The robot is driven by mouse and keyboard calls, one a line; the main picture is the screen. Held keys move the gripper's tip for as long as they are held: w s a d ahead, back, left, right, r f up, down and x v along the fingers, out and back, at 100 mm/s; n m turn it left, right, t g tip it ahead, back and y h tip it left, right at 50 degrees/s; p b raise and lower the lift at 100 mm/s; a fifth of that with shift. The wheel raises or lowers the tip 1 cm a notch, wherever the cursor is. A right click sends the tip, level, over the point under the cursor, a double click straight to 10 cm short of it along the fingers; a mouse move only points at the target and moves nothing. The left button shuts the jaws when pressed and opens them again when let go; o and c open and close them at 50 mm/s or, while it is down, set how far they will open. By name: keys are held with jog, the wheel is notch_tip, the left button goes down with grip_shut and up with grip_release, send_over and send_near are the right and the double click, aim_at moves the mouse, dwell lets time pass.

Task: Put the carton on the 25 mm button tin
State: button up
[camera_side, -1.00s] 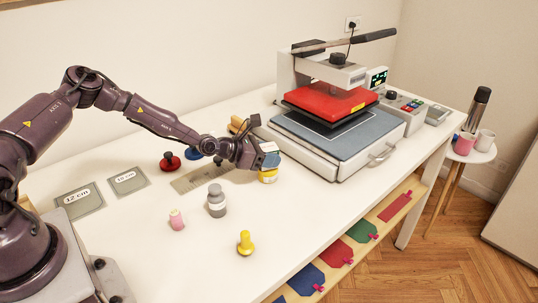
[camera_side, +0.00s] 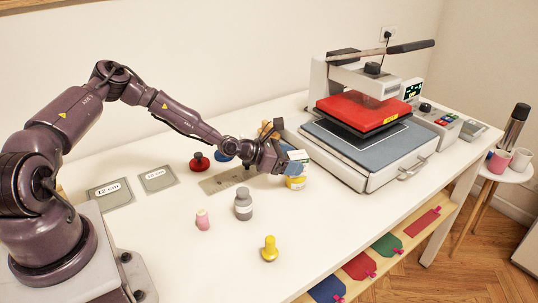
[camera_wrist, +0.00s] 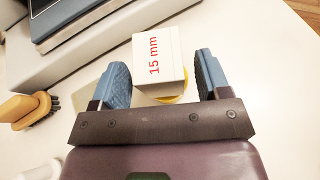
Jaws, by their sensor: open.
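The carton (camera_wrist: 156,62) is a white box marked "15 mm" in red in the wrist view. It stands between the two blue fingers of my gripper (camera_wrist: 162,70), which are open with a gap on each side. A yellow rim of a tin (camera_wrist: 172,99) shows just below the carton. In the side view my gripper (camera_side: 284,158) is at the yellow tin (camera_side: 296,183), and a finger partly hides the carton there. The tin's size marking cannot be read, and whether the carton rests fully on it is hard to see.
A heat press (camera_side: 365,140) stands close to the right of the gripper. A red-knobbed weight (camera_side: 199,162), a grey bottle (camera_side: 243,204), a pink spool (camera_side: 202,220) and a yellow peg (camera_side: 269,249) stand nearby. A brush (camera_wrist: 32,110) lies left in the wrist view. The front table is mostly clear.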

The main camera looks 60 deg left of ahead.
jog(key=v, duration=1)
jog(key=s+d+r+m+g+y, duration=0.1)
jog(key=s+r+m+g+y, duration=0.25)
jog(key=r+m, duration=0.45)
jog(key=s+d+r+m+g+y, duration=0.1)
jog(key=s+r+m+g+y, duration=0.25)
jog(key=r+m, duration=0.5)
jog(key=s+d+r+m+h, duration=0.1)
jog(key=s+d+r+m, duration=0.3)
jog(key=s+m, duration=0.3)
jog(key=s+d+r+m+h, duration=0.1)
jog(key=s+d+r+m, duration=0.3)
jog(key=s+m, duration=0.4)
jog(key=s+d, duration=0.1)
jog(key=s, duration=0.2)
jog(key=shift+d+r, duration=0.2)
jog(key=shift+d, duration=0.15)
